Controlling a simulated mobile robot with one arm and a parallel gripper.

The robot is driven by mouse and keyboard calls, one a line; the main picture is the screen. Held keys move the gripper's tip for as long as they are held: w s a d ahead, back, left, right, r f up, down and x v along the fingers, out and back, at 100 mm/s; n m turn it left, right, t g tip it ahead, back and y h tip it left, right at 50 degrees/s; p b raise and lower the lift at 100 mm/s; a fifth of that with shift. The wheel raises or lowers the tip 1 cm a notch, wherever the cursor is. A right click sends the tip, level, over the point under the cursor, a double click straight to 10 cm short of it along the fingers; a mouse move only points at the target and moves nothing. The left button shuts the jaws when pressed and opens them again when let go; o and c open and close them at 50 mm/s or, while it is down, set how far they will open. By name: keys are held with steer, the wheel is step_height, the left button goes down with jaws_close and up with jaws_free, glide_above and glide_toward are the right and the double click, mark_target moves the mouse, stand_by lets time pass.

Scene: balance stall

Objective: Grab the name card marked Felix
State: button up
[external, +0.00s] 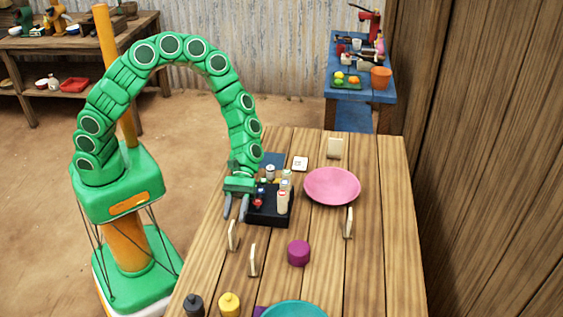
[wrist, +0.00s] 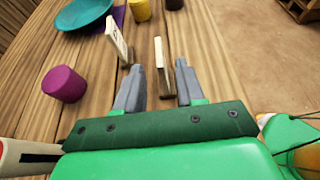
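Several small upright cards stand on the wooden table; I cannot read a name on any of them, so I cannot tell which is Felix. One card (external: 233,236) stands just in front of my gripper (external: 236,208). In the wrist view this card (wrist: 160,57) is nearly edge-on, in the gap just beyond the fingertips of my gripper (wrist: 158,75). My gripper is open and empty, pointing down at the table. A second card (external: 253,260) stands close by; it shows dark marks in the wrist view (wrist: 117,40). Other cards stand at right (external: 348,223) and at the back (external: 334,148).
A black tray (external: 268,219) with small bottles is right beside my gripper. A pink plate (external: 332,187), a purple cylinder (external: 298,253), a teal dish (external: 293,309), a yellow weight (external: 229,304) and a dark weight (external: 194,306) are around. Bare table lies between them.

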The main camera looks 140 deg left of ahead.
mark_target(230, 238)
steer(key=shift+x, duration=3.85)
steer(key=shift+r, duration=0.15)
jaws_close()
